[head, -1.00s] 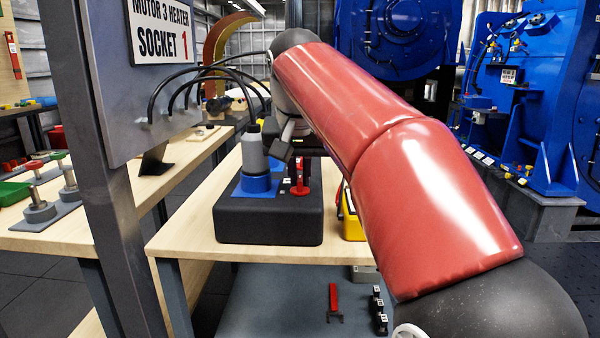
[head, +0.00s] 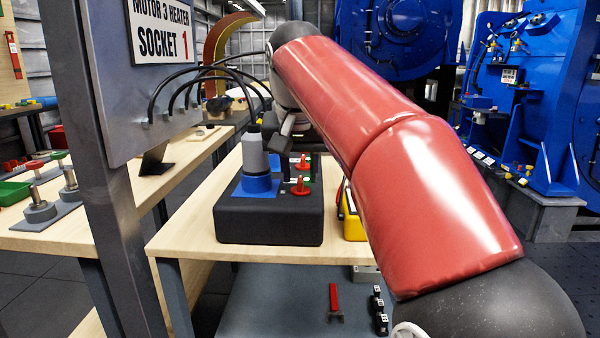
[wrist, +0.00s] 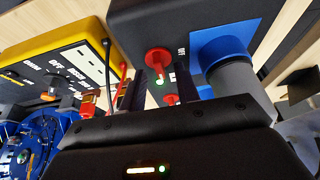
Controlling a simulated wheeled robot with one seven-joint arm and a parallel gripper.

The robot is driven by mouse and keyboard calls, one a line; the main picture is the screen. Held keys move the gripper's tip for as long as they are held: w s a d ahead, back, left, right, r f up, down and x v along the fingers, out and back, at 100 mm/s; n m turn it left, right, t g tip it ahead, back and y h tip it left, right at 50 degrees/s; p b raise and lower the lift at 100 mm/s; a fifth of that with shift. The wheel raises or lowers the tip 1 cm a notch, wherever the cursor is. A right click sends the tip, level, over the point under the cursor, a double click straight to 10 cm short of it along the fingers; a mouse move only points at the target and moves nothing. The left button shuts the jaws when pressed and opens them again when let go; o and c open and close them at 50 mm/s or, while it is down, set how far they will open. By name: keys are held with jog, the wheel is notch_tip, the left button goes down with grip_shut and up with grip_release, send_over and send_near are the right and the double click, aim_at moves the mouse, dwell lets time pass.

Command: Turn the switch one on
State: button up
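A black box (head: 268,222) stands on the wooden table, with a grey plug (head: 254,155) in its blue socket (head: 256,186). Two red switches rise from its top: a near one (head: 300,187) and a far one (head: 302,163). The wrist view also shows a larger red switch (wrist: 158,60) with a small green light beside it, and another (wrist: 171,99) close to my gripper's edge. I cannot read which is switch one. My gripper (head: 287,126) is above the box's far side, apart from the near switch and mostly hidden by my arm.
A yellow box (wrist: 75,60) with a switch and labels stands beside the black box. Black cables (head: 215,75) arch from the grey socket panel (head: 110,70) to the plug. A red tool (head: 333,298) lies on the lower shelf.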

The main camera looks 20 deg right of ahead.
jog(key=v, duration=0.6)
jog(key=shift+s+r, duration=0.2)
jog(key=shift+r, duration=0.15)
